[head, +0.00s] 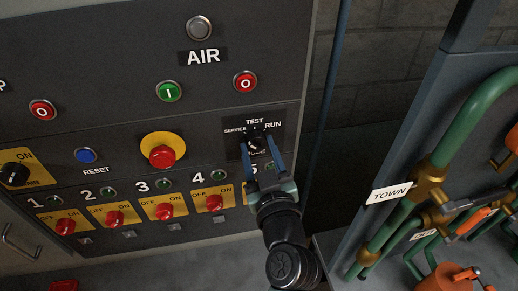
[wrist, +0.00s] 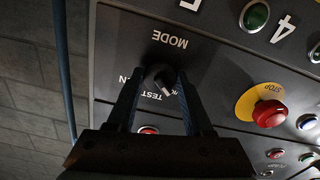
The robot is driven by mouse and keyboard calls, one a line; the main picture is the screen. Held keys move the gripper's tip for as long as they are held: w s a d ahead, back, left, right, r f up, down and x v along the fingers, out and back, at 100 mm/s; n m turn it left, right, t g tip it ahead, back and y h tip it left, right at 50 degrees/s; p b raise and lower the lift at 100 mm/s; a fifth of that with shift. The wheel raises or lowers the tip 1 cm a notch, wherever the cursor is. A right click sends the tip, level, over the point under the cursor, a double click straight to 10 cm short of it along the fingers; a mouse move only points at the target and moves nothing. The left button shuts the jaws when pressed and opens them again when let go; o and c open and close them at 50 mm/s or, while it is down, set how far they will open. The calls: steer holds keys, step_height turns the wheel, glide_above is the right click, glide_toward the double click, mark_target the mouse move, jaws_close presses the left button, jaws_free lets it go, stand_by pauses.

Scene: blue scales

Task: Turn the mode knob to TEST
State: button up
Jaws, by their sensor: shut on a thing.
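The black mode knob (head: 256,140) sits on a black label plate on the dark panel, with SERVICE to its left, TEST above and RUN to its right. My gripper (head: 259,146) reaches up from below and is shut on the knob, one blue finger on each side. In the wrist view, where the lettering is upside down, the knob (wrist: 162,78) shows between the two dark fingertips of my gripper (wrist: 161,80). The fingers cover part of the SERVICE and RUN lettering there.
A red stop button on a yellow disc (head: 162,153) is left of the knob. Red switches on yellow plates (head: 213,201) line the panel below. Green pipes (head: 405,205) with a TOWN tag stand at right, beyond a gap with a blue vertical pipe (head: 333,90).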

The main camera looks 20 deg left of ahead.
jaws_close()
steer(key=shift+m, duration=0.3)
steer(key=m+b, duration=0.1)
steer(key=m, duration=0.2)
steer(key=shift+m, duration=0.3)
steer(key=m, duration=0.5)
steer(key=shift+m, duration=0.4)
steer(key=o, duration=0.9)
jaws_free()
steer(key=shift+o, duration=0.2)
